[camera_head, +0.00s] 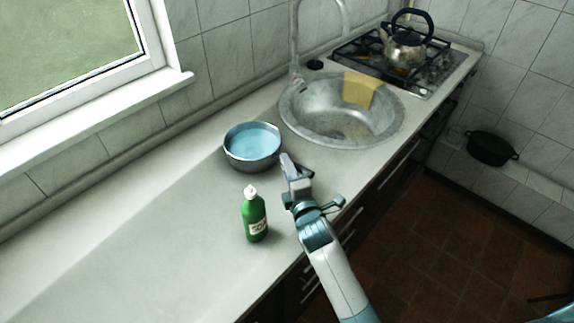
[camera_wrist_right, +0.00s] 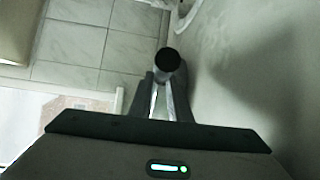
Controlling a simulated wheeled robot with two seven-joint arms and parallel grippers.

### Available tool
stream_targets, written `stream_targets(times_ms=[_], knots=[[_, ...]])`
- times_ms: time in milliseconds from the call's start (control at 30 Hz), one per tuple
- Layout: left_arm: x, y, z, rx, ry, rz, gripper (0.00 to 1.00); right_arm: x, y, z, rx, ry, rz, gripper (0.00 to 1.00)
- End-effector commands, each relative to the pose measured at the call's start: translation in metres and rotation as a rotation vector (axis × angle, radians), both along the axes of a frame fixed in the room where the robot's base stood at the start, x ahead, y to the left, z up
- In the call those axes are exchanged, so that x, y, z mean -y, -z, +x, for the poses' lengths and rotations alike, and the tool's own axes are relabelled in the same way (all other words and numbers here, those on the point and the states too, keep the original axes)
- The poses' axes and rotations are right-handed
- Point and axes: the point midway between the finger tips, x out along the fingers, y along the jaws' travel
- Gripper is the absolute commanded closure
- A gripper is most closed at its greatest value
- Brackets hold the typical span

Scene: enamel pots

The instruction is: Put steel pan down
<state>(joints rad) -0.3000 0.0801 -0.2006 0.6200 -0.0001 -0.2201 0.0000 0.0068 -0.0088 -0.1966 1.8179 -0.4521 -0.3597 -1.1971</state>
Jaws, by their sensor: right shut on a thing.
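The steel pan (camera_head: 251,160) is a round grey vessel with a light blue inside. It is upright at the middle of the counter, left of the sink; I cannot tell whether its base touches the counter. My right gripper (camera_head: 288,165) is just right of the pan and shut. In the right wrist view, the fingers (camera_wrist_right: 160,98) close around a dark round-ended piece (camera_wrist_right: 167,60), which looks like the pan's handle. The fingers hide most of the handle. My left gripper is not in view.
A green bottle (camera_head: 254,218) stands on the counter (camera_head: 150,240) in front of the pan. The sink (camera_head: 305,122) with a yellow cloth (camera_head: 360,90) lies right of the pan. A kettle (camera_head: 404,48) stands on the stove (camera_head: 350,47). The counter's left part is clear.

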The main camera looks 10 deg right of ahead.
Motion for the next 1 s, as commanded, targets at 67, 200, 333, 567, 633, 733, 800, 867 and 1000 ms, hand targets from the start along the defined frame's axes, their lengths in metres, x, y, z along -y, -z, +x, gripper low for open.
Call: stream_targets(times_ms=[67, 200, 333, 567, 633, 733, 800, 867, 1000], knots=[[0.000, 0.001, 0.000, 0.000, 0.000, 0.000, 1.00, 0.000, 0.002, 0.000, -0.001, 0.000, 0.000, 0.78], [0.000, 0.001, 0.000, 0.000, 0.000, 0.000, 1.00, 0.000, 0.001, 0.000, -0.001, 0.000, 0.000, 0.64], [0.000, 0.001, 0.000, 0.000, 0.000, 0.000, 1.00, 0.000, 0.001, 0.000, -0.001, 0.000, 0.000, 0.64], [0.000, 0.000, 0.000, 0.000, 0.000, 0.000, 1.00, 0.000, 0.000, -0.002, -0.001, 0.000, -0.001, 0.64], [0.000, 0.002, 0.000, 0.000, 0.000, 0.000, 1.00, 0.000, 0.000, -0.007, -0.001, -0.001, -0.001, 0.64], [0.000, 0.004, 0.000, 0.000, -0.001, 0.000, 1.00, 0.001, 0.000, -0.017, -0.002, -0.001, -0.001, 0.64], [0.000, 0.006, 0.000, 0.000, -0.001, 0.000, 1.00, 0.001, 0.000, -0.027, -0.002, -0.001, -0.001, 0.64], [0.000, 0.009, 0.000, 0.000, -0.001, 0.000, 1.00, 0.001, -0.001, -0.036, -0.001, -0.001, -0.001, 0.64], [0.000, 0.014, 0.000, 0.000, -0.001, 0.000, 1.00, 0.003, -0.002, -0.062, -0.002, 0.000, -0.002, 0.64]])
